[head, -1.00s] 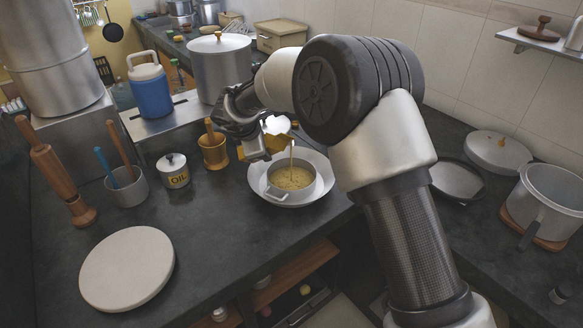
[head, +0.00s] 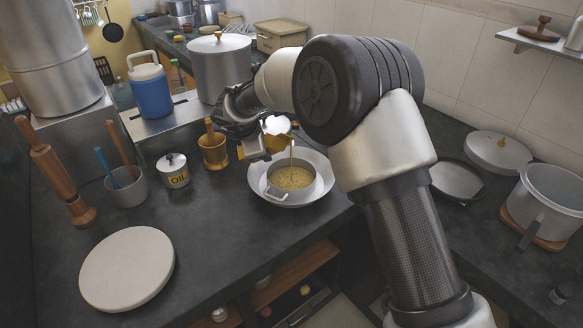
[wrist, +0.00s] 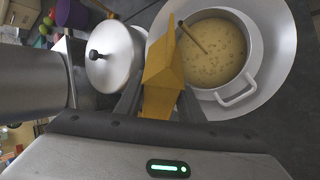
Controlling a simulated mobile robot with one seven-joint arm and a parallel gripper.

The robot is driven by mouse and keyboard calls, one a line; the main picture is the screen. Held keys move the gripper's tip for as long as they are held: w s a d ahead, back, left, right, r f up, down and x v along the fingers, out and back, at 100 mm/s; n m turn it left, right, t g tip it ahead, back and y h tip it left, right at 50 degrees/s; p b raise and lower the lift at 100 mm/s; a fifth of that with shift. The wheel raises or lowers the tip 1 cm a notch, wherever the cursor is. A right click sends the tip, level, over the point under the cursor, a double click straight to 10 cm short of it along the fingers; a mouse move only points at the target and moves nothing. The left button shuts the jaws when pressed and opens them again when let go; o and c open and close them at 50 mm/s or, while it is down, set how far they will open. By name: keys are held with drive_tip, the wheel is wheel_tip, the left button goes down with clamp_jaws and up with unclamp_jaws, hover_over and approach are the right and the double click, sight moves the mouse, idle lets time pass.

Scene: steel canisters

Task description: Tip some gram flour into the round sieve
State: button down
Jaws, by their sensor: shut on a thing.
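My gripper (head: 262,146) is shut on a yellow-orange packet (wrist: 164,75), likely the gram flour. In the head view the packet (head: 284,143) is partly hidden by my gripper and arm. The pot also shows to the right of the packet in the wrist view (wrist: 236,95). I cannot make out a sure round sieve; a grey round shallow thing with a dark rim (head: 457,180) lies at the right, its mesh not clear.
The pot stands in a wide white dish (head: 318,198). An oil canister (head: 174,172), a brass mortar (head: 213,152) and a utensil cup (head: 127,188) stand to the left. A round pale board (head: 127,268) lies in front. A large pan (head: 545,200) stands at right.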

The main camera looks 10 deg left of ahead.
sight(274, 141)
drive_tip(key=shift+r, duration=0.15)
drive_tip(key=shift+d+r+n+h+p, duration=0.15)
drive_tip(key=shift+d+n+h+p, duration=0.2)
drive_tip(key=shift+h+p, duration=0.45)
drive_tip(key=shift+d+r+n+h+p, duration=0.15)
drive_tip(key=shift+d+n+h+p, duration=0.1)
drive_tip(key=shift+d+h+p, duration=0.45)
drive_tip(key=shift+w+d+r+n+t+h+p, duration=0.1)
drive_tip(key=shift+d+n+t+h+p, duration=0.3)
drive_tip(key=shift+h, duration=0.6)
drive_tip(key=shift+d, duration=0.1)
drive_tip(key=shift+r+n+h+p, duration=0.4)
drive_tip(key=shift+r+h+p, duration=0.15)
drive_tip(key=shift+r+h, duration=0.2)
wheel_tip(274, 141, up, 3)
drive_tip(key=shift+f+n+t+h, duration=0.1)
drive_tip(key=shift+n+t+h, duration=0.45)
drive_tip(key=shift+h, duration=0.6)
drive_tip(key=shift+r+h, duration=0.3)
drive_tip(key=shift+r, duration=0.05)
